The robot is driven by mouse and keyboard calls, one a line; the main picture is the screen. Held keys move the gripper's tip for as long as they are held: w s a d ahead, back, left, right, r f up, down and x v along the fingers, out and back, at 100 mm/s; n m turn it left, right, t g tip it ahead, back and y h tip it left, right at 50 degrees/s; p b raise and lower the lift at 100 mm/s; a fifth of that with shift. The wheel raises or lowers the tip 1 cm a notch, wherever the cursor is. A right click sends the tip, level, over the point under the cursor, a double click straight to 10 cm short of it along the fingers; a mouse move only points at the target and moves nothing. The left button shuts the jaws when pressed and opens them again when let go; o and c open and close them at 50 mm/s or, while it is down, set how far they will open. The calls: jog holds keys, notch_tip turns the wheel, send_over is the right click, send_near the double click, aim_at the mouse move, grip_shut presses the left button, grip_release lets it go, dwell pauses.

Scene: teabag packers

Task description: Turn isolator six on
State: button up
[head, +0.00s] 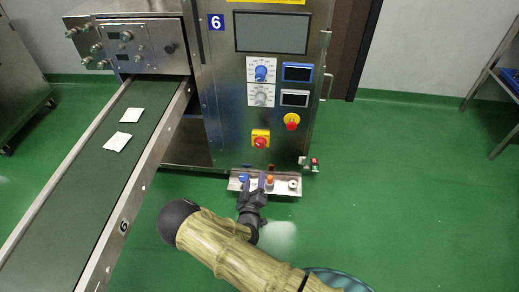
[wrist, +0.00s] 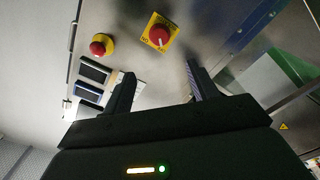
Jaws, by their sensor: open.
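The isolator (head: 261,140) is a red rotary knob on a yellow plate, low on the front of the steel cabinet marked 6. In the wrist view the isolator (wrist: 159,35) appears at the upper middle, with lettering and a pale mark on the knob; I cannot surely tell its setting. My gripper (head: 255,181) is below the isolator in the head view, in front of the low shelf. In the wrist view its two dark fingers (wrist: 160,84) are apart, with nothing between them. The isolator lies beyond the fingertips, untouched.
A red emergency stop (head: 292,121) sits up and right of the isolator. Blue and white dials (head: 261,70) and small displays (head: 297,73) are above. A low steel shelf (head: 283,190) with small items juts out below. A conveyor (head: 75,190) with two teabags runs at left.

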aim_at(260, 146)
jog(key=w+b, duration=0.1)
jog(key=w, duration=0.4)
jog(key=w+b, duration=0.2)
jog(key=w, duration=0.4)
jog(key=w+b, duration=0.2)
jog(key=w, duration=0.4)
jog(key=shift+w+d, duration=0.2)
jog(key=shift+d, duration=0.1)
jog(key=shift+d, duration=0.1)
jog(key=shift+c, duration=1.1)
jog(key=c, duration=0.8)
